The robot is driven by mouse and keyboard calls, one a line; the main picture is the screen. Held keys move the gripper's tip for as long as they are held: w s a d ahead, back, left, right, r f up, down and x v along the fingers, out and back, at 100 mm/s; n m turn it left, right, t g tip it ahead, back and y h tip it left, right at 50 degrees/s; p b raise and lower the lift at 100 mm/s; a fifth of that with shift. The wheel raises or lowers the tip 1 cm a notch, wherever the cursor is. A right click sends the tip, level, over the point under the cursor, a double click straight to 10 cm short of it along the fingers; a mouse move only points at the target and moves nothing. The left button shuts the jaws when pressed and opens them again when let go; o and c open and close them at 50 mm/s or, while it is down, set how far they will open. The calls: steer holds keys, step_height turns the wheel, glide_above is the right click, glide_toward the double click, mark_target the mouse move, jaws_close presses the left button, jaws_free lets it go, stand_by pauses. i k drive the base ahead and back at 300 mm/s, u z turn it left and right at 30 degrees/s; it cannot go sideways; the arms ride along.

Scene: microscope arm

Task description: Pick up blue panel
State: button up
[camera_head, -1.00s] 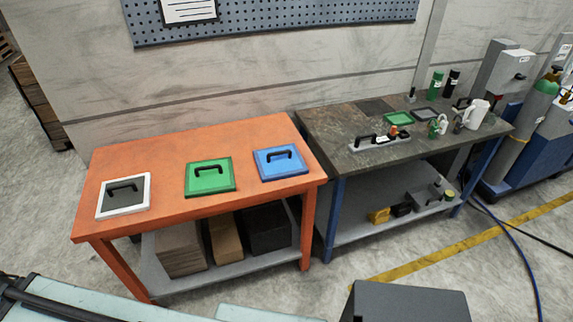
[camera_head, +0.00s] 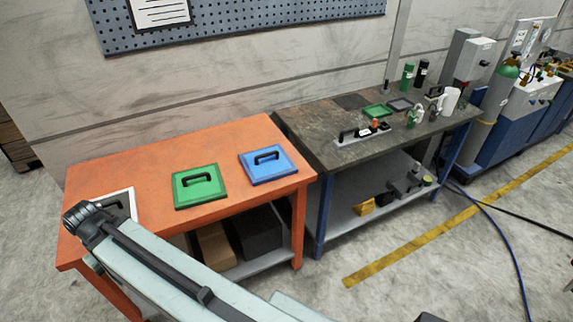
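The blue panel (camera_head: 268,165) lies flat at the right end of the orange table (camera_head: 140,157), with a black handle on top. The green panel (camera_head: 199,187) lies to its left, also with a black handle. A white-framed panel (camera_head: 132,200) lies at the table's left end, largely hidden behind my arm. My arm crosses the lower left of the view, between the camera and the table. My gripper is not visible, and nothing touches the blue panel.
A dark workbench (camera_head: 325,135) stands right of the orange table, carrying a long black-handled piece (camera_head: 362,132), a green tray (camera_head: 377,110) and bottles. Boxes (camera_head: 257,232) sit on the orange table's lower shelf. Gas equipment (camera_head: 500,90) stands far right.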

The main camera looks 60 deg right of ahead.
mark_target(265, 165)
steer(key=z, duration=0.15)
steer(key=i, duration=1)
steer(key=u, duration=0.1)
